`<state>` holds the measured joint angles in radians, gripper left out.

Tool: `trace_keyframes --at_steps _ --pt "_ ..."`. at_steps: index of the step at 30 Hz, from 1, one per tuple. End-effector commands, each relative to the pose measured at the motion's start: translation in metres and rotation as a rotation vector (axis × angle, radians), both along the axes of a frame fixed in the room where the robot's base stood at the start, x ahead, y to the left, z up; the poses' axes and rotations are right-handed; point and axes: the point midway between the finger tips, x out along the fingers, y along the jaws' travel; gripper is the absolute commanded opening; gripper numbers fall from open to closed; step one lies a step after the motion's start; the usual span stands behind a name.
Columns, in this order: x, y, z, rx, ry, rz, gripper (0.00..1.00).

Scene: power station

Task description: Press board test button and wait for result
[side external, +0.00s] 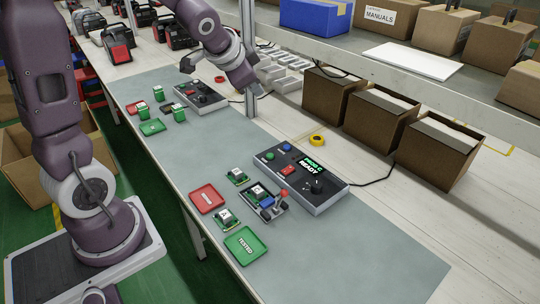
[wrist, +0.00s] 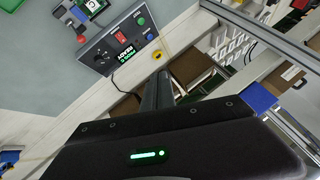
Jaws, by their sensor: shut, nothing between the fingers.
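The tester box (side external: 302,177) lies on the grey mat, with a green button (side external: 270,156), a blue button (side external: 283,147), a red control (side external: 288,170) and a black knob (side external: 316,187). Its lit screen (side external: 313,167) shows green text ending in "READY". A fixture (side external: 264,203) with a green board and a red-ball lever stands beside it. In the wrist view the tester (wrist: 118,42) appears at upper left, its screen text upside down. My gripper (wrist: 164,74) shows there as dark fingers, shut and empty, apart from the tester.
A red tray (side external: 207,198) and a green "TESTED" tray (side external: 246,246) flank a loose board (side external: 226,219). Yellow tape (side external: 317,140) lies behind the tester. Brown boxes (side external: 372,117) stand under the shelf (side external: 440,80). A metal post (side external: 248,45) rises farther back. The mat's front right is clear.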

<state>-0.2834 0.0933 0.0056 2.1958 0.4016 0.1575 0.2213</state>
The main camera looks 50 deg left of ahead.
Motion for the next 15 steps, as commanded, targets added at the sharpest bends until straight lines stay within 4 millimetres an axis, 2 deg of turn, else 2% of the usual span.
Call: trace_keyframes --at_steps 3,7,12,15 --pt "0.038 0.028 -0.039 0.048 -0.001 -0.077 0.0" --pt "0.07 0.054 -0.088 0.082 -0.016 -0.179 0.0" --pt "0.091 0.072 -0.145 0.091 -0.047 -0.291 0.0" --pt "0.095 0.076 -0.166 0.088 -0.061 -0.331 0.0"
